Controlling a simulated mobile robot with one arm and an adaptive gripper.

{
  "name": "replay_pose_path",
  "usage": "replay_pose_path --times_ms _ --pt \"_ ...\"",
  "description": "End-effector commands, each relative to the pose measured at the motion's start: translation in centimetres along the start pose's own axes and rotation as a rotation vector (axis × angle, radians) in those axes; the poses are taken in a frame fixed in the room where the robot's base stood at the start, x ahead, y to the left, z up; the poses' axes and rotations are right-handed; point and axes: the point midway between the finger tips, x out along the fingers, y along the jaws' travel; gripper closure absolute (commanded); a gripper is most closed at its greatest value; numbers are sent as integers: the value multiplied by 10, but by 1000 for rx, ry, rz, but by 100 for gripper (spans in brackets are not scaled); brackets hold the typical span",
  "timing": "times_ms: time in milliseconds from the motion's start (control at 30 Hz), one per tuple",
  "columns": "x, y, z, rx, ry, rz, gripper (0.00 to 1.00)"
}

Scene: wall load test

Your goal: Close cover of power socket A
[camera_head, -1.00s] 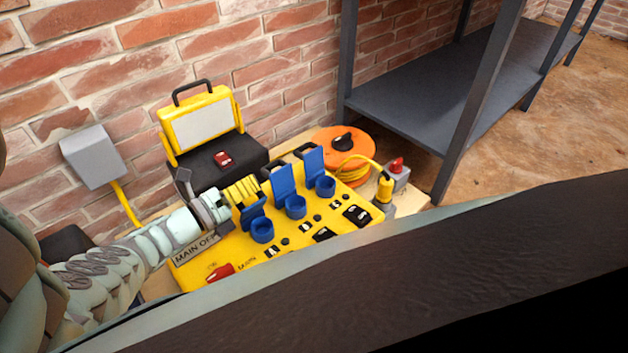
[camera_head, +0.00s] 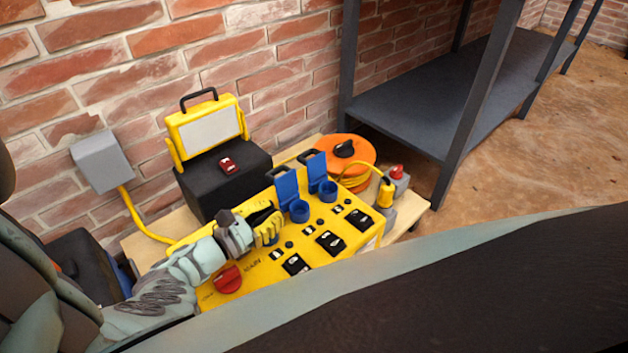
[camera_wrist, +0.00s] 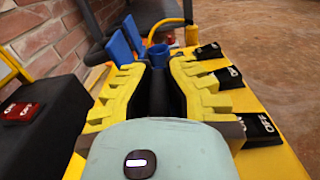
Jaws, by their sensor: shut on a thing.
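A yellow power box (camera_head: 345,215) carries a row of blue sockets. Two show with raised covers: the middle socket (camera_head: 299,211) with its cover (camera_head: 287,187), and the far socket (camera_head: 328,191) with its cover (camera_head: 317,166). My gripper (camera_head: 266,228) is low over the near-left end of the row. Its yellow fingers, also in the wrist view (camera_wrist: 160,92), are closed around the leftmost socket's place. That socket and its cover are hidden by the fingers, so I cannot tell how the cover stands. No letter marking socket A is readable.
A red main switch (camera_head: 228,279) and black switches (camera_head: 330,242) sit on the box. Behind are a work light (camera_head: 208,130) on a black case (camera_head: 215,182) and an orange cable reel (camera_head: 350,152). A grey shelf (camera_head: 450,90) stands at the right.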

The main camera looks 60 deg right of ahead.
Motion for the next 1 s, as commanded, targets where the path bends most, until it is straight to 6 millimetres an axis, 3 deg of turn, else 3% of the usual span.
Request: replay_pose_path --times_ms 400,933,967,1000 --pt "2 -8 -6 174 -8 -3 100" --pt "2 -9 -7 193 -8 -2 100" --pt "2 -9 -7 192 -8 -2 84" --pt "2 -9 -7 192 -8 -2 79"
